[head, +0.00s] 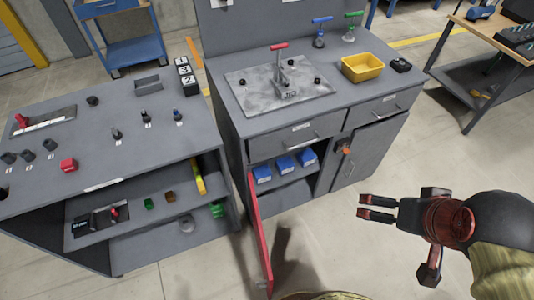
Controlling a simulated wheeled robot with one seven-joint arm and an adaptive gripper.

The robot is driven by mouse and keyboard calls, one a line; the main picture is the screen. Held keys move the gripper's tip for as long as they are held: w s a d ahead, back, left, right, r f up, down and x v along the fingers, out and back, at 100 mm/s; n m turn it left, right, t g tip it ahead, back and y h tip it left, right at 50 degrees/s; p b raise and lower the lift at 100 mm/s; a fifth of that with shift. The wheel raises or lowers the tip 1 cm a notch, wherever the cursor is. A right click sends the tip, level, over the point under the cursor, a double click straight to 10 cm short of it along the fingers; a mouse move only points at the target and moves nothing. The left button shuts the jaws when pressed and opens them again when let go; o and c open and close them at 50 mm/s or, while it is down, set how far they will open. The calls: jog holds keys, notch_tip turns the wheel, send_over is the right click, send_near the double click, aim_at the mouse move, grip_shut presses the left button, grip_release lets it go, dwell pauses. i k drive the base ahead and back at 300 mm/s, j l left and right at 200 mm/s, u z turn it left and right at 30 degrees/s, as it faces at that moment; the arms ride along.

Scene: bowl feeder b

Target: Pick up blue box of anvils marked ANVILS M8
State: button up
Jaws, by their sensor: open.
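Three blue boxes sit side by side on a shelf inside the open cabinet of the grey workbench: a left box (262,174), a middle box (285,165) and a right box (306,157). Each has a pale label on its front, too small to read, so I cannot tell which is marked ANVILS M8. My gripper (362,207) is open and empty, to the right of and below the boxes in the picture, with its fingers pointing left. It is apart from the boxes and the cabinet.
A red cabinet door (260,240) stands open at the opening's left. A closed grey door (366,157) is on the right. The benchtop holds a metal plate (245,90) and a yellow bin (362,67). Another grey bench (60,180) stands left. The floor (350,265) in front is clear.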

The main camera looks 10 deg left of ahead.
aim_at(262, 175)
jog(key=u, duration=1.5)
jog(key=k+u, duration=0.45)
jog(key=u, duration=0.25)
